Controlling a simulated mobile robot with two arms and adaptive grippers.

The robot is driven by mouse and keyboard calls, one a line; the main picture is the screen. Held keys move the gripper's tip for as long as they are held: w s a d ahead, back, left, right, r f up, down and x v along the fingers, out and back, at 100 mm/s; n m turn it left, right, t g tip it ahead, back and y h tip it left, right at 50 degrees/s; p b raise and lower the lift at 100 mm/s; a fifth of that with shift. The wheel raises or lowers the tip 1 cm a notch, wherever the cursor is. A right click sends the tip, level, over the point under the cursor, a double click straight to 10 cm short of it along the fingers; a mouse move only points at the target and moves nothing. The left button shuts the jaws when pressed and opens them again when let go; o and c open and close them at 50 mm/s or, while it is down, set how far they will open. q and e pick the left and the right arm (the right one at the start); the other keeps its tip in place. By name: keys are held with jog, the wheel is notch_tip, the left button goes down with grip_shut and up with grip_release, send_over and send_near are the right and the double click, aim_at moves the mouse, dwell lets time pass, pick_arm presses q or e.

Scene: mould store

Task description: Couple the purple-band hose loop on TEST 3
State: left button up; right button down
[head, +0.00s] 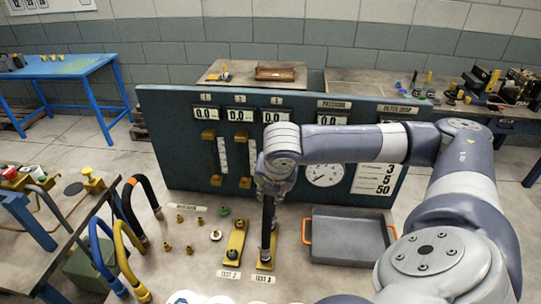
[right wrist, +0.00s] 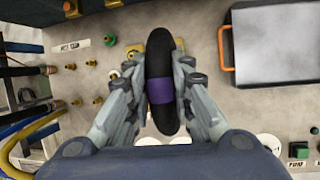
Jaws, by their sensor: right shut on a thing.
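My right gripper (head: 272,184) is shut on the black purple-band hose loop (head: 267,222), holding it upright above the yellow TEST 3 block (head: 274,243). In the right wrist view, the gripper's fingers (right wrist: 160,80) press both sides of the hose loop (right wrist: 161,58) around its purple band (right wrist: 162,91). The hose's lower end reaches down to the TEST 3 block in the head view; I cannot tell whether its ends are seated on the fittings. The TEST 3 label (head: 263,279) lies in front of the block. My left gripper is not in view.
The yellow TEST 2 block (head: 236,237) stands close on the left. A grey tray with orange handles (head: 348,238) lies to the right. Several small brass fittings (head: 190,250) and blue, yellow and orange-banded hoses (head: 130,240) are left. A gauge panel (head: 170,150) stands behind.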

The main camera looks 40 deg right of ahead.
jog(key=shift+f, duration=0.5)
dwell(1.0)
jog(key=shift+w+f, duration=0.1)
jog(key=shift+w, duration=0.1)
jog(key=shift+s+p, duration=0.1)
jog(key=shift+p, duration=0.25)
jog(key=shift+s+f+p, duration=0.1)
jog(key=shift+f+p, duration=0.05)
jog(key=shift+p, duration=0.2)
jog(key=c, duration=1.3)
grip_release()
jog(key=shift+s, duration=0.1)
jog(key=shift+c, duration=0.2)
jog(key=shift+s+d, duration=0.1)
jog(key=shift+s, duration=0.05)
jog(key=shift+d, duration=0.1)
